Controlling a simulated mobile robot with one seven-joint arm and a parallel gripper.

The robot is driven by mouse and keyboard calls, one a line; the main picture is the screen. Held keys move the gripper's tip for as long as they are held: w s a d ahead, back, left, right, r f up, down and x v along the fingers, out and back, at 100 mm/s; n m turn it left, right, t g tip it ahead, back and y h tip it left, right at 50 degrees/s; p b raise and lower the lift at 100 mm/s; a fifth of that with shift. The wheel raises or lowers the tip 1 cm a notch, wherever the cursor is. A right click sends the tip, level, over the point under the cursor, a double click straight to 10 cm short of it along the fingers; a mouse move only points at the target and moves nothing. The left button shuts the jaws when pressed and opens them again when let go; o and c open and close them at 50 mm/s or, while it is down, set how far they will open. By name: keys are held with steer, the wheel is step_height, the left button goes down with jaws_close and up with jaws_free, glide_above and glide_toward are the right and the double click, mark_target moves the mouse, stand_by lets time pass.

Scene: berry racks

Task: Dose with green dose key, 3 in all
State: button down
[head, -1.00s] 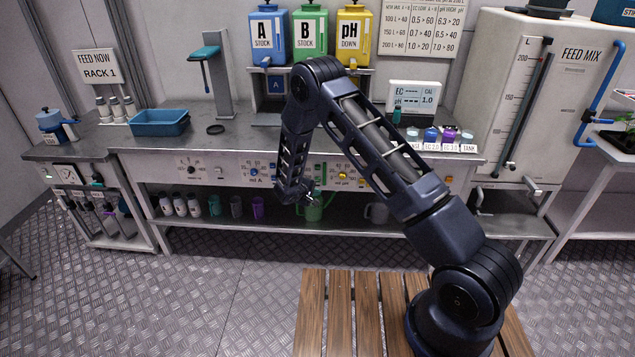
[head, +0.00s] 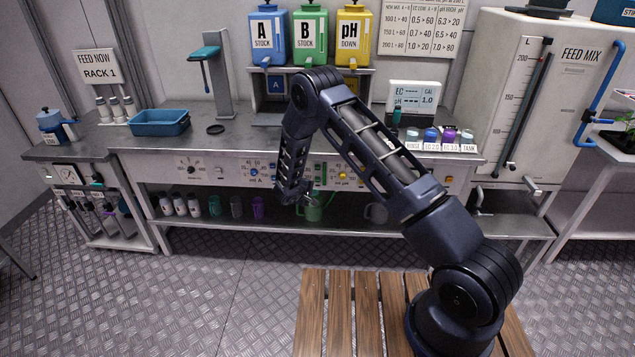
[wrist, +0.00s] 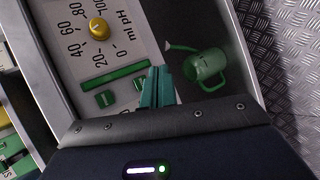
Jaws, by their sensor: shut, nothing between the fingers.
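In the wrist view the bench's front panel shows a green bar (wrist: 114,78) and two small green keys, one at the left (wrist: 105,98) and one (wrist: 140,82) close to my fingertips. I cannot tell which of them is the dose key. My gripper (wrist: 157,88) has its teal fingers shut together and empty, pointing at the panel just right of the nearer key. Contact with it cannot be made out. The green B stock tank (head: 310,38) stands above.
A yellow knob (wrist: 99,28) with a mL pH scale is beside the green keys. A green watering can (wrist: 205,68) is below the panel, on the lower shelf (head: 345,222). A blue tray (head: 160,123) and several small bottles sit on the bench.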

mark_target(319, 182)
steer(key=shift+w, duration=2.8)
steer(key=shift+w, duration=0.25)
steer(key=shift+w, duration=0.2)
steer(key=shift+w, duration=0.45)
stand_by(0.6)
stand_by(0.4)
steer(key=shift+s, duration=0.9)
steer(key=shift+s, duration=2.5)
